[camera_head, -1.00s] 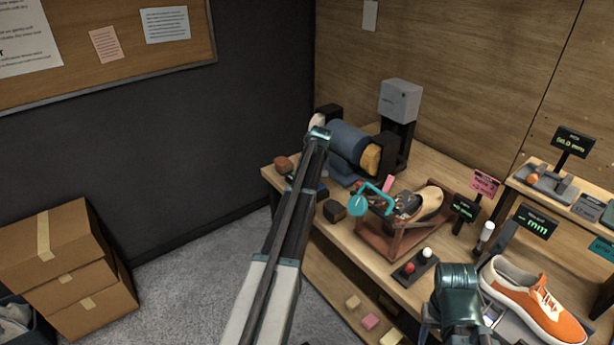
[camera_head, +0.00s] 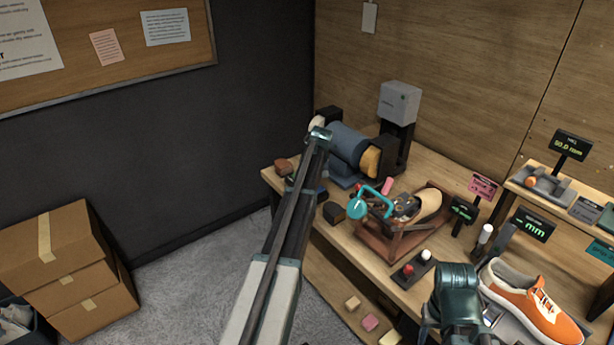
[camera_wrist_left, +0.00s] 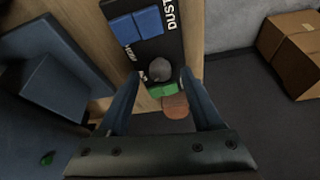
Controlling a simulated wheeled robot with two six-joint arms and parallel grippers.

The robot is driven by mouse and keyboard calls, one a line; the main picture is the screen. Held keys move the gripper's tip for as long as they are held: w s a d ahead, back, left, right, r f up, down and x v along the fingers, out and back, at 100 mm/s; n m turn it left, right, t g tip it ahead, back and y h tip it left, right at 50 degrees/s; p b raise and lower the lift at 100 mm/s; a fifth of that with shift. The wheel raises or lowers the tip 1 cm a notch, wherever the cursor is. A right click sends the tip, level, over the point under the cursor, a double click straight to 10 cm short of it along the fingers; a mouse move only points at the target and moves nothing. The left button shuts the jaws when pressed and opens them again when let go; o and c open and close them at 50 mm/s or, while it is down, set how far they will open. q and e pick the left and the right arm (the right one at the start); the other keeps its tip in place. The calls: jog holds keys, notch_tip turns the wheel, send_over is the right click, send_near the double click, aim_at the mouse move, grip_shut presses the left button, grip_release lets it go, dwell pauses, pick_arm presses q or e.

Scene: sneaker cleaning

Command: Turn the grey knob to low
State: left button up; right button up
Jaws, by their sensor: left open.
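The grey knob (camera_wrist_left: 158,71) is a round dark grey cap on a black panel (camera_wrist_left: 172,38) lettered "DUST", in the left wrist view. Small white lettering sits beside it, partly hidden; I cannot tell where the knob points. My left gripper (camera_wrist_left: 162,78) is open, with one finger on each side of the knob. I cannot tell whether either finger touches it. In the head view my left arm reaches to the back of the bench, and its gripper and the knob are hidden. Only a part of my right arm shows there, at the lower right; its gripper is not visible.
Blue squares (camera_wrist_left: 148,22), a green piece (camera_wrist_left: 163,90) and a brown block (camera_wrist_left: 175,106) lie near the knob. A blue drum machine (camera_head: 348,142), a cradle holding a shoe (camera_head: 385,245) and an orange sneaker (camera_head: 530,300) occupy the bench. Cardboard boxes (camera_head: 60,250) stand on the floor.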

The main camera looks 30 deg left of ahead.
pick_arm(q)
jog(key=p+v, duration=1.1)
jog(key=v, duration=0.1)
jog(key=shift+r, duration=0.25)
pick_arm(e)
notch_tip(320, 180, up, 12)
jog(key=shift+f, duration=0.15)
pick_arm(q)
jog(key=shift+s+d, duration=0.1)
